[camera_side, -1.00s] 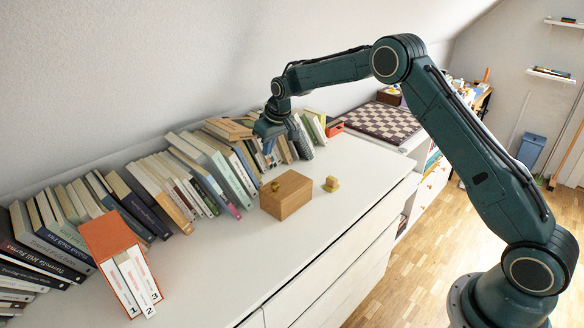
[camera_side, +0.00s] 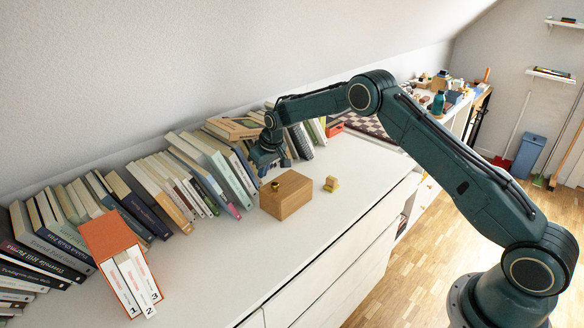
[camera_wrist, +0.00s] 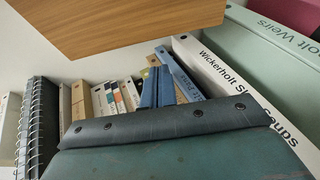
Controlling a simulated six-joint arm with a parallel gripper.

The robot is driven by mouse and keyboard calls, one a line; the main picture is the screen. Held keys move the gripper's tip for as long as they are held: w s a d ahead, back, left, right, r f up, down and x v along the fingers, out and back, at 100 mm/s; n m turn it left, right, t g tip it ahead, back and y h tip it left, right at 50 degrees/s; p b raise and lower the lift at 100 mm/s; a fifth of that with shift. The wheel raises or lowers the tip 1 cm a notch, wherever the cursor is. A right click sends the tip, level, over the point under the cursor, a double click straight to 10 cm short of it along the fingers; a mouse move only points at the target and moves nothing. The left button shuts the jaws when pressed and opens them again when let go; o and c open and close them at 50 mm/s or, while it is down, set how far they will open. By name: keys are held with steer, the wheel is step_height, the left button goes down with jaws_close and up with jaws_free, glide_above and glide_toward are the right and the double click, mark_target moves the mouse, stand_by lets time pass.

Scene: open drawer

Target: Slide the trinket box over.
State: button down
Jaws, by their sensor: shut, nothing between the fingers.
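The trinket box (camera_side: 286,197) is a light wooden block-shaped box with a small brass knob near its left top corner. It sits upright on the white cabinet top. In the wrist view, its wooden side (camera_wrist: 130,22) fills the upper part. My gripper (camera_side: 275,170) is low behind the box, between it and the row of books. Its fingers (camera_wrist: 157,86) are together in the wrist view, with nothing held. A gap shows between fingertips and box in the wrist view; the exact distance is unclear.
Leaning books (camera_side: 200,172) line the wall close behind my gripper. An orange binder case (camera_side: 112,247) is at the left. The cabinet top (camera_side: 225,270) is clear in front of the box.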

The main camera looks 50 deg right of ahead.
mark_target(291, 189)
steer(key=shift+s, duration=1.8)
steer(key=shift+s+d+f, duration=0.1)
steer(key=shift+s, duration=1.15)
steer(key=shift+s+d, duration=0.1)
steer(key=shift+s, duration=1.15)
steer(key=shift+s+d, duration=0.1)
steer(key=shift+s, duration=3.9)
steer(key=shift+w, duration=0.15)
steer(key=shift+w, duration=2)
steer(key=v, duration=1)
steer(key=shift+s+r, duration=0.1)
steer(key=shift+r, duration=0.1)
